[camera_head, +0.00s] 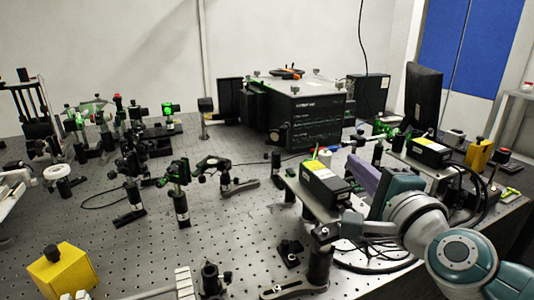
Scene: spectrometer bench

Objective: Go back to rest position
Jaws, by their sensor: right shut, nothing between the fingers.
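My right arm comes in from the lower right. My right gripper (332,233) points left over the front right of the bench, close beside a dark post mount. Its fingers are small and partly lost against the mounts. It looks shut with nothing held. I cannot make out my left gripper in the head view. The perforated optical bench (235,225) spreads below.
A black spectrometer box (305,120) stands at the back. Post-mounted optics crowd the left. A yellow block (62,272) sits front left. A monitor (422,100) stands right.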

